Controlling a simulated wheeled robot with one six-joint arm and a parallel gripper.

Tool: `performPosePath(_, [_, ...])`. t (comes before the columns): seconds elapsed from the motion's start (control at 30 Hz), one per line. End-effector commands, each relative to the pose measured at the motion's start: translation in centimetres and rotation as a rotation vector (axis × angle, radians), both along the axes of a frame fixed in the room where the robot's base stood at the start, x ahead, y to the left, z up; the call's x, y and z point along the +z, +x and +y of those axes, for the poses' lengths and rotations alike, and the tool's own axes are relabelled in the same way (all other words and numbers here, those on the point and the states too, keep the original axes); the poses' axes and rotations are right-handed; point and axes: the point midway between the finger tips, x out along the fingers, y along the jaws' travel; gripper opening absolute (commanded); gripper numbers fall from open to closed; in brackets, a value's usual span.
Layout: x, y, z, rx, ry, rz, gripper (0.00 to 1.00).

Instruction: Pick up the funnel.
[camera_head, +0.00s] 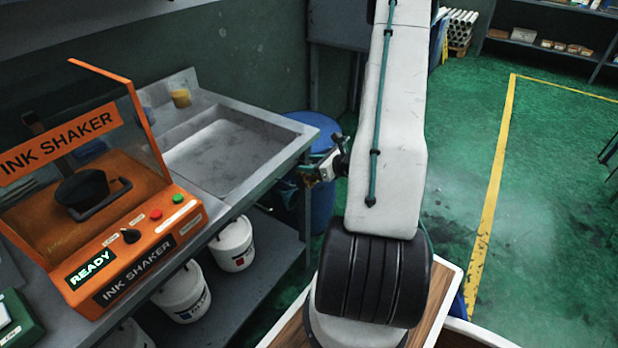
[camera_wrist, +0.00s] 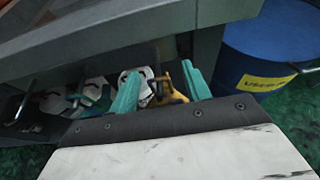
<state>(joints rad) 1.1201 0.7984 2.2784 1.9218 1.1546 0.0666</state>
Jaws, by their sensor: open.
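I cannot make out a funnel for certain in either view. My gripper (camera_head: 312,174) is beside the right front corner of the sink bench in the head view. In the wrist view my gripper (camera_wrist: 161,74) has its two teal fingers apart, with nothing clearly held between them. A small yellow item (camera_wrist: 177,92) shows beyond and between the fingers, partly hidden; I cannot tell what it is. White and teal items (camera_wrist: 92,90) lie to its left, below the bench edge.
The sink bench (camera_head: 240,112) has an amber-coloured cup (camera_head: 181,97) at its back. An orange ink shaker (camera_head: 120,262) stands at the left. White buckets (camera_head: 233,244) are on the lower shelf. A blue drum (camera_head: 322,128) is behind my gripper. Green floor is open at right.

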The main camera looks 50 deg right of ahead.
Motion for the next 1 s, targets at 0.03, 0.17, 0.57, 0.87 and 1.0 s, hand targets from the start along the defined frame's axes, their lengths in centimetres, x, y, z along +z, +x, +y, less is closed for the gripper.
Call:
performPosePath(0.03, [-0.3, 0.8, 0.1, 0.003, 0.0, 0.0, 0.48])
performPosePath(0.17, [-0.8, 2.0, 0.3, 0.003, 0.0, 0.0, 0.48])
performPosePath(0.57, [-0.9, 2.2, 0.3, 0.003, -0.001, 0.0, 0.12])
performPosePath(0.87, [-0.8, 2.2, 0.3, 0.003, -0.001, 0.0, 0.0])
performPosePath(1.0, [-0.5, 2.2, 0.3, 0.003, -0.001, -0.001, 0.0])
